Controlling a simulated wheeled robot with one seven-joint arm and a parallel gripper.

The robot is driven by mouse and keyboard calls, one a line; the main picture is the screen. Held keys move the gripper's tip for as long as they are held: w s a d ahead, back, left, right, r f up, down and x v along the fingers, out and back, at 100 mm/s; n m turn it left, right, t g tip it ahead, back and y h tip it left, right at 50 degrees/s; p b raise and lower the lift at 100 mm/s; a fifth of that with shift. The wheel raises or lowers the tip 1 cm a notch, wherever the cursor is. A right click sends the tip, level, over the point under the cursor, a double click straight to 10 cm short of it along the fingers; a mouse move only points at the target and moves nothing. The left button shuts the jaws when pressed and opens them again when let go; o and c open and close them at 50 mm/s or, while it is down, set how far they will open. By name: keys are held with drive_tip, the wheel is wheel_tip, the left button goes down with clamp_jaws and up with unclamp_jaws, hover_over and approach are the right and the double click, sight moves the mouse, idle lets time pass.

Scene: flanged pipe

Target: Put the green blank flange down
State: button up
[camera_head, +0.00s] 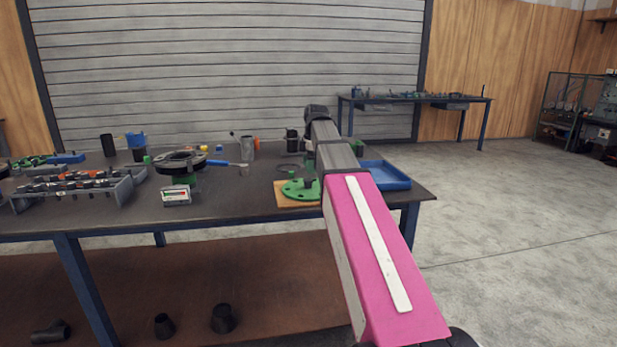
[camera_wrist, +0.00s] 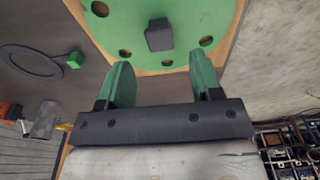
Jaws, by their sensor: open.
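The green blank flange (camera_head: 294,191) lies on a wooden board (camera_head: 284,203) at the right part of the table. In the wrist view the flange (camera_wrist: 196,18) fills the top, with bolt holes near its rim and a dark square knob (camera_wrist: 159,35) standing on it. My gripper (camera_wrist: 162,76) is open, with green pads on its two fingers. The knob shows beyond the fingertips, apart from both of them, and nothing is between the pads. In the head view my arm hides the gripper and the right side of the flange.
A blue tray (camera_head: 384,176) stands right of the board. A black flanged pipe (camera_head: 181,161) on a green support and a small gauge box (camera_head: 176,197) stand to the left. A dark ring (camera_wrist: 28,61) lies beside the board. The table between gauge and board is mostly clear.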

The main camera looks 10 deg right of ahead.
drive_tip(key=shift+d+r, duration=0.2)
drive_tip(key=shift+r, duration=1.25)
drive_tip(key=shift+d+r, duration=0.15)
drive_tip(key=shift+r, duration=1.25)
